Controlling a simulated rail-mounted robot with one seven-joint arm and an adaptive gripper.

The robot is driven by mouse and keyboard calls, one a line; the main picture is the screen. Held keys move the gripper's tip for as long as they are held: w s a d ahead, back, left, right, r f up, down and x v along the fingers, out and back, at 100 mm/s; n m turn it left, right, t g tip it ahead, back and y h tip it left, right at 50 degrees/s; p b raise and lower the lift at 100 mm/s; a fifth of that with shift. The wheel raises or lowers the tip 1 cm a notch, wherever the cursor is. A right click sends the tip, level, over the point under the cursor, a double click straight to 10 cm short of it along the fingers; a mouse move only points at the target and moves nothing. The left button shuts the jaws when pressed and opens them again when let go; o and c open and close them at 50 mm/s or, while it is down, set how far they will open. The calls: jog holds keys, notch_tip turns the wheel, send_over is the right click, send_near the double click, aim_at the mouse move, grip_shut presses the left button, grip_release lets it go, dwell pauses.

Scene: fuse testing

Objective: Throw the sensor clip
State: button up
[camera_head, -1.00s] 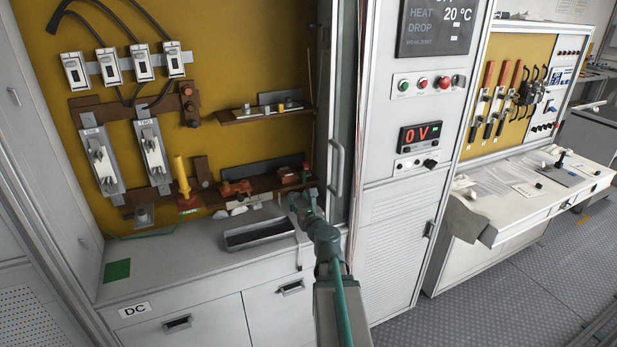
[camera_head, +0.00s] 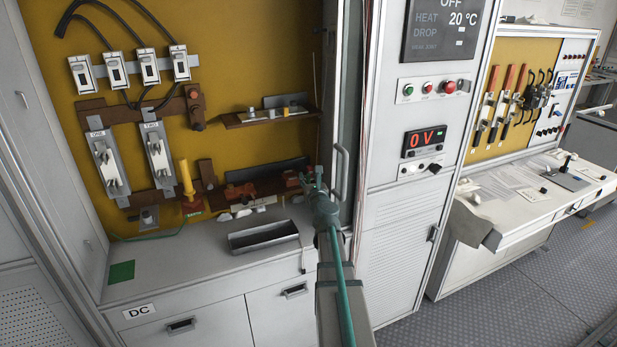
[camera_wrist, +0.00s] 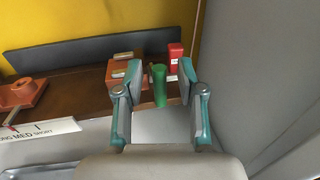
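My gripper (camera_head: 312,180) is at the right end of the lower brown shelf (camera_head: 262,188). In the wrist view my gripper (camera_wrist: 159,80) is open, with a wide gap between its fingertips. A small upright green piece (camera_wrist: 159,88) shows between the fingers, and I see no finger touching it. Behind it stand a red box (camera_wrist: 175,58) and an orange block (camera_wrist: 118,72) with small tan-topped parts, partly covered by the left finger. I cannot tell for sure which of these is the sensor clip.
A grey open tray (camera_head: 264,237) sits on the counter below the shelf. An orange fixture (camera_wrist: 22,92) and a white "LONG MED SHORT" label (camera_wrist: 42,130) are at the left. A cabinet side wall (camera_wrist: 262,70) stands close on the right. An upper shelf (camera_head: 268,117) hangs above.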

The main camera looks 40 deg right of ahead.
jog(key=shift+w+d, duration=0.2)
jog(key=shift+w, duration=0.25)
grip_shut()
